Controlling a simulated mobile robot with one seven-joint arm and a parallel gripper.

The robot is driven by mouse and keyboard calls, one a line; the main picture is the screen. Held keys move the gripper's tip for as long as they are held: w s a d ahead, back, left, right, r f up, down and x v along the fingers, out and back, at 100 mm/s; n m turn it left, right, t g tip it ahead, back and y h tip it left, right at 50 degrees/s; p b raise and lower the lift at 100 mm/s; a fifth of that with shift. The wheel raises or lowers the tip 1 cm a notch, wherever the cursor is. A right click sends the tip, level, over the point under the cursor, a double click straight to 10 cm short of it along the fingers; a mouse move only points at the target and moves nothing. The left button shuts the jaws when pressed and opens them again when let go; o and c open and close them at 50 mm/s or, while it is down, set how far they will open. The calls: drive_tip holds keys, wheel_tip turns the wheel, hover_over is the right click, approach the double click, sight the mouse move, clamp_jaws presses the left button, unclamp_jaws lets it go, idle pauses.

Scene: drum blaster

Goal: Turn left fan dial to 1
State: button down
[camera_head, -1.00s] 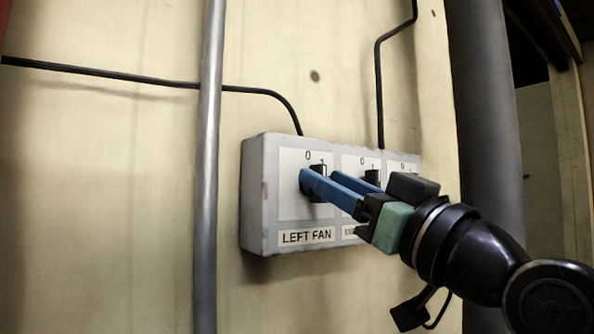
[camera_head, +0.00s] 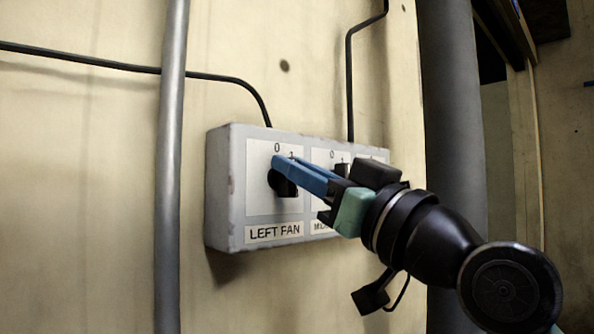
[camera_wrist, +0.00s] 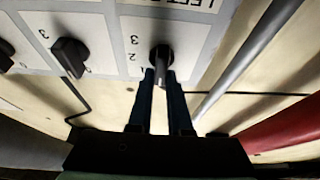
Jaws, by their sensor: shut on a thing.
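The grey switch box (camera_head: 225,185) is on the wall, with a panel labelled LEFT FAN (camera_head: 274,232). The black left fan dial (camera_head: 284,184) sits on this panel, below the printed 0 and 1. My gripper (camera_head: 284,161) has its blue fingers over the dial's upper part, hiding some of it. In the wrist view, the left fan dial (camera_wrist: 161,55) has its narrow grip between the two fingertips (camera_wrist: 161,78), which are shut on it. The printed 3, 2 and part of the 1 show beside it. The dial's exact setting is hard to read.
A middle dial (camera_wrist: 70,55) sits beside the left fan dial, and another dial is at the wrist view's left edge. A metal pipe (camera_head: 170,180) runs vertically left of the box. Black cables (camera_head: 350,90) enter the box from above. A thick dark column (camera_head: 450,140) stands on the right.

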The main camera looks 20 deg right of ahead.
drive_tip(key=shift+w+a+f+m+h, duration=0.1)
drive_tip(key=shift+w+f+m+h, duration=0.1)
drive_tip(key=shift+f+m+h, duration=0.15)
drive_tip(key=shift+w+f+m+h+p, duration=0.1)
drive_tip(key=shift+m+h+p, duration=1.05)
drive_tip(key=shift+m, duration=1.5)
drive_tip(key=shift+m+h+p, duration=0.8)
drive_tip(key=shift+m+h, duration=0.5)
drive_tip(key=shift+m, duration=1.3)
drive_tip(key=c, duration=0.8)
unclamp_jaws()
drive_tip(key=shift+c, duration=0.2)
